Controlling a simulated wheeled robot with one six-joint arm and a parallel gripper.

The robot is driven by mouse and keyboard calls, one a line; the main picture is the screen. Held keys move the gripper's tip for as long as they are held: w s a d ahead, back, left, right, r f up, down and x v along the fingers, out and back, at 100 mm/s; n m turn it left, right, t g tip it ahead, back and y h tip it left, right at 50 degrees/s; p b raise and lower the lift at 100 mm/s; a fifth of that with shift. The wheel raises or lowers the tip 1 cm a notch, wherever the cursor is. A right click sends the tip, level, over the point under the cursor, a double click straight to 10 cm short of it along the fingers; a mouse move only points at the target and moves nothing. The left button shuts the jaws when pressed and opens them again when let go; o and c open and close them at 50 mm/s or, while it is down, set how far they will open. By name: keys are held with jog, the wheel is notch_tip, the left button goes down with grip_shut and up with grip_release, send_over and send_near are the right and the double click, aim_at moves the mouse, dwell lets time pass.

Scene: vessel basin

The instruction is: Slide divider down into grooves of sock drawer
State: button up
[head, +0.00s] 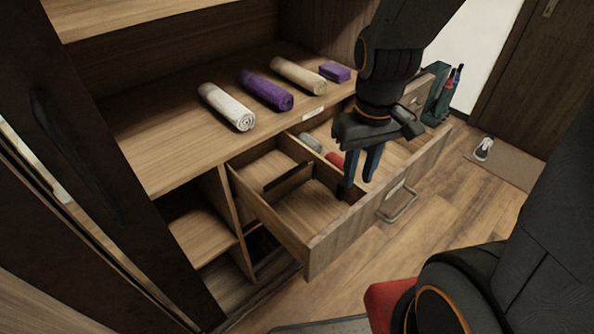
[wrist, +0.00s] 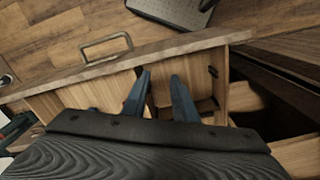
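The sock drawer (head: 338,241) is pulled out, with wooden compartments inside. A thin dark-edged divider (head: 288,178) stands across its left part in the head view. A lengthwise wooden partition (head: 309,157) separates this part from the right side. A grey rolled sock (head: 310,142) and a red one (head: 335,160) lie right of the partition. My gripper (head: 360,183) points down over the drawer near its front panel. Its blue fingers are apart, also in the wrist view (wrist: 160,80), and I see nothing clamped between them. The fingertips partly hide the drawer's front area.
A dark green caddy (head: 437,101) stands to the right. The drawer handle (head: 399,207) sticks out.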

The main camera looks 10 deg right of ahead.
jog(key=w+a+f+n+p, duration=0.2)
jog(key=w+a+n+p, duration=0.2)
jog(key=w+a+n, duration=0.5)
jog(key=n+p, duration=0.3)
jog(key=n, duration=1)
send_over(287, 177)
jog(key=d, duration=0.1)
notch_tip(287, 177, down, 6)
jog(key=shift+w+a+f+n, duration=0.25)
jog(key=shift+n, duration=0.05)
jog(key=shift+w+a+f+p, duration=0.1)
jog(key=shift+f+p, duration=0.7)
jog(key=shift+f, duration=1.1)
jog(key=shift+w+a+f+p, duration=0.1)
jog(key=shift+f+p, duration=0.7)
jog(key=shift+f, duration=1.05)
grip_shut()
